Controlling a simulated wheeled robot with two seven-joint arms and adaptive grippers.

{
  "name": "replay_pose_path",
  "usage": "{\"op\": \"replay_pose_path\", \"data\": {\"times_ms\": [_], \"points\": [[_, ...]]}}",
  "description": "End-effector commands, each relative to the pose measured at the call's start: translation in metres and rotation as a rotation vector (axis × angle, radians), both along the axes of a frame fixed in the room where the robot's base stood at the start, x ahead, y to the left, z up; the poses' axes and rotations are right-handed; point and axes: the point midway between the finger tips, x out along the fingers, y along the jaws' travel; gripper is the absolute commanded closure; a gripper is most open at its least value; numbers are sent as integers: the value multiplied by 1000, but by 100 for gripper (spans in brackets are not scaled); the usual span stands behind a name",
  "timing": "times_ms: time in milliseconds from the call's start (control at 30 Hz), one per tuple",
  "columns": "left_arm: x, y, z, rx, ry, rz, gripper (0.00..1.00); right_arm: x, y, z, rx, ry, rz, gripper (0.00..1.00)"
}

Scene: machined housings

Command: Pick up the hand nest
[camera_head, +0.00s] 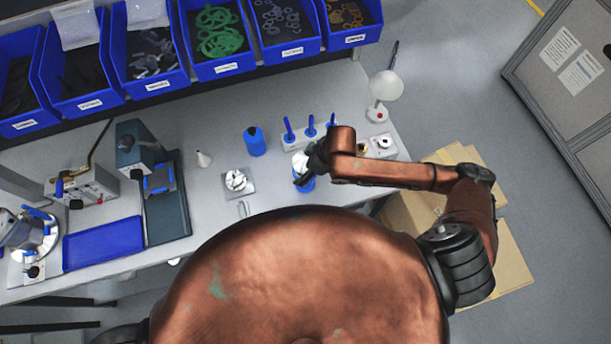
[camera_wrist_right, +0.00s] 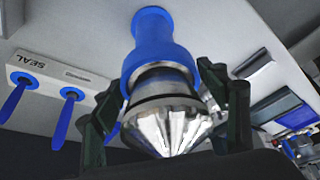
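A blue piece with a ribbed, silver, cone-shaped end (camera_wrist_right: 170,125) fills the middle of the right wrist view; I take it to be the hand nest, but no label shows. In the head view its blue body (camera_head: 306,184) stands on the bench, partly covered by my right gripper (camera_head: 314,163). In the right wrist view the two dark fingers of my right gripper (camera_wrist_right: 162,100) are spread, one on each side of it. They look apart from it, though contact is hard to judge. My left gripper is not in view.
A row of blue pegs (camera_head: 311,127) on a block marked SEAL stands just behind. Parts bins (camera_head: 215,40) line the back.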

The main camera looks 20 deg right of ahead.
Motion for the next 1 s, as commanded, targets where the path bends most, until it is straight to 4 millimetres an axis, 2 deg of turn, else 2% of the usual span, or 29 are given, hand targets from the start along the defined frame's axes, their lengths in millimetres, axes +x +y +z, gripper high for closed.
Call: {"op": "replay_pose_path", "data": {"times_ms": [67, 667, 1000], "points": [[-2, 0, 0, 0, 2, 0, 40, 0, 0, 0, 0, 0, 0, 40], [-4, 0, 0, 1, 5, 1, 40, 0, 0, 0, -1, 0, 0, 81], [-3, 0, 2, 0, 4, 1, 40, 1, 0, 3, 1, -2, 0, 82]]}}
